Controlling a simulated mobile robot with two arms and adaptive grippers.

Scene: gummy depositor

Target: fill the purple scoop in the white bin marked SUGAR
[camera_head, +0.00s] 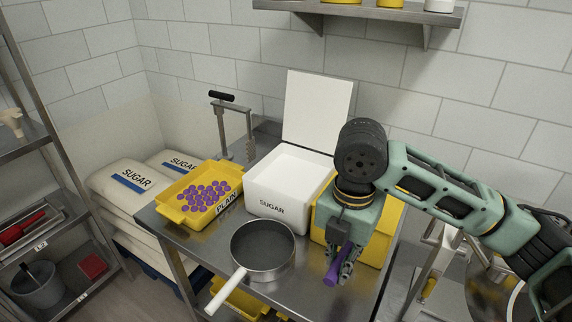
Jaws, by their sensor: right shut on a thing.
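The white bin marked SUGAR (272,208) stands open near the middle of the steel table, its white lid (317,112) raised upright behind it. From this angle I see its inner walls but cannot tell how much sugar is inside. My right gripper (343,268) is shut on the purple scoop (333,274), to the right of the bin and in front of a yellow bin. Only a short purple part of the scoop shows; the gripper hides the rest. I cannot see whether the scoop holds anything. My left gripper is not in view.
A yellow bin (381,247) stands right of the SUGAR bin, partly behind my right arm. A grey pan (263,262) with a white handle sits in front. A yellow tray (174,211) of purple pieces lies left. A metal shelf (440,18) hangs above.

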